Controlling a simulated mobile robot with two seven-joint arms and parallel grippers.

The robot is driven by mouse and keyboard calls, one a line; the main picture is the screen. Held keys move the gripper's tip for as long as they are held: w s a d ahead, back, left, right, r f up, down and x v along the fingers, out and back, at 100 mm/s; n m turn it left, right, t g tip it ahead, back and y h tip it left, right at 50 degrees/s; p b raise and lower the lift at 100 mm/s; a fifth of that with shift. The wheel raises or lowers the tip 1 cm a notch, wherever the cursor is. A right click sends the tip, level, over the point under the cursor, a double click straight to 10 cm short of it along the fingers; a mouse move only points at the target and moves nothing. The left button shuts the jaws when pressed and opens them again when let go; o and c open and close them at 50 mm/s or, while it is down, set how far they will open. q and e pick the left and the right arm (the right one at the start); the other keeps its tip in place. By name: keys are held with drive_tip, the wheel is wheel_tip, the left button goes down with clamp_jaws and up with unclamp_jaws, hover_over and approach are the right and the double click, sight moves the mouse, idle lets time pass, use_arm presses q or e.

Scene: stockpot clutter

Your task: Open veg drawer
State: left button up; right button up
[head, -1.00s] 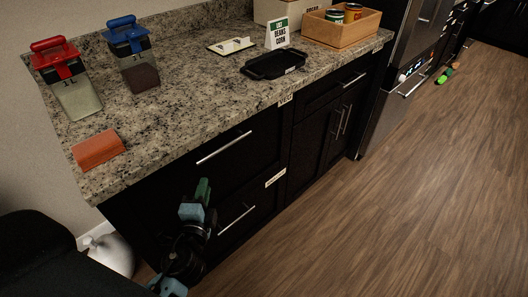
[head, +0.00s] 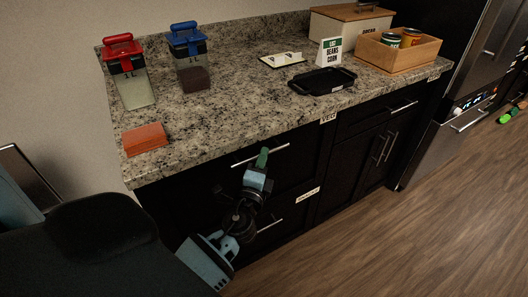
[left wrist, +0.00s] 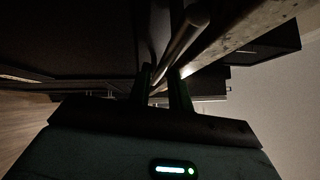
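The veg drawer (head: 220,178) is the dark upper drawer under the counter, and its front looks flush with the cabinet. The VEG label (head: 328,117) is at its upper right. Its long silver handle (head: 277,148) runs along the front. My left gripper (head: 262,158) is at the middle of this handle, with its green fingertips up against it. In the left wrist view, the fingers (left wrist: 163,80) are apart and the handle bar (left wrist: 187,34) runs towards the gap between them. I see no firm grip on the bar. My right gripper is out of view.
A lower drawer with its own handle (head: 270,226) and label (head: 307,195) is below. The granite counter (head: 235,110) overhangs the drawer; it holds an orange block (head: 145,138), red-lidded (head: 130,75) and blue-lidded (head: 190,62) containers, and a black tray (head: 322,80).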

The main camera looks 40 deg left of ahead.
use_arm(q)
drive_tip(key=shift+x, duration=1.15)
clamp_jaws()
